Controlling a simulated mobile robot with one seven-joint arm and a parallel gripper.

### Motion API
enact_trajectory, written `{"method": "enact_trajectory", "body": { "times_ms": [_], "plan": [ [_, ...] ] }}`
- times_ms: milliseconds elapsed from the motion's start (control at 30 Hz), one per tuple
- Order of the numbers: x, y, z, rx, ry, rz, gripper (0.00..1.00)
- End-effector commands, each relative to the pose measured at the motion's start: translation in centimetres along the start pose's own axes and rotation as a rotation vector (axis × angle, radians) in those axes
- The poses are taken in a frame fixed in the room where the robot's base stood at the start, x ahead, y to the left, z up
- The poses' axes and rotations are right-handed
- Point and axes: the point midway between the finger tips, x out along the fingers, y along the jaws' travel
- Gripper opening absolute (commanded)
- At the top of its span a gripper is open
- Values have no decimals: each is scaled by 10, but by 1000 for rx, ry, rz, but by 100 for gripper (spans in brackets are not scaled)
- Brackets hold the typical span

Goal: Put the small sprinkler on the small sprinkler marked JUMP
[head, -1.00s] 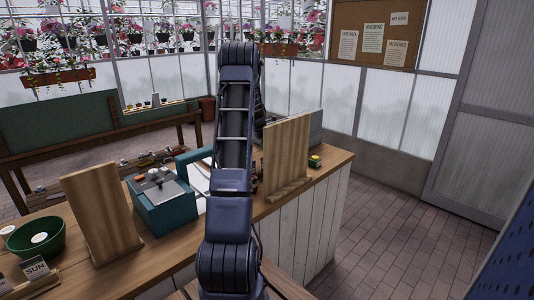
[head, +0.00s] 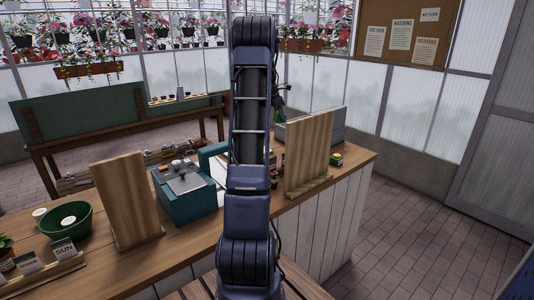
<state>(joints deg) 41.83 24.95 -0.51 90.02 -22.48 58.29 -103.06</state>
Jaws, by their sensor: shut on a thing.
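My arm rises through the middle of the head view and folds over at the top. My gripper is hidden behind it, so its jaws and anything in them do not show. A small dark green shape (head: 280,96) shows just right of the arm, above the counter's far side; I cannot tell what it is or whether it is held. I cannot make out a small sprinkler for certain, and no JUMP marking is legible.
The wooden counter (head: 190,245) holds two upright wooden boards (head: 127,200) (head: 309,150), a green bowl (head: 78,229), cards including one reading SUN (head: 64,250), and a grey box (head: 335,122). A bench (head: 75,130) stands behind. Brick floor (head: 400,225) is clear at right.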

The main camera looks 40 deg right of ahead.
Motion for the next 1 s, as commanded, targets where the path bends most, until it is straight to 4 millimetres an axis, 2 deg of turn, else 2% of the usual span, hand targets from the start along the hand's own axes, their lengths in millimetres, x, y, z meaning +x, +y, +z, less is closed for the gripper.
{"method": "enact_trajectory", "body": {
  "times_ms": [33, 100, 233, 400, 533, 667, 1000],
  "plan": [
    [-13, -3, -14, 46, 0, -17, 21],
    [-26, -11, -31, 121, 1, -49, 21],
    [-48, -24, -56, 250, -5, -101, 21],
    [-68, -38, -78, 370, -17, -147, 21],
    [-74, -44, -86, 417, -23, -166, 21],
    [-65, -46, -92, 431, -26, -174, 21],
    [2, -46, -118, 430, -25, -174, 21]
  ]
}}
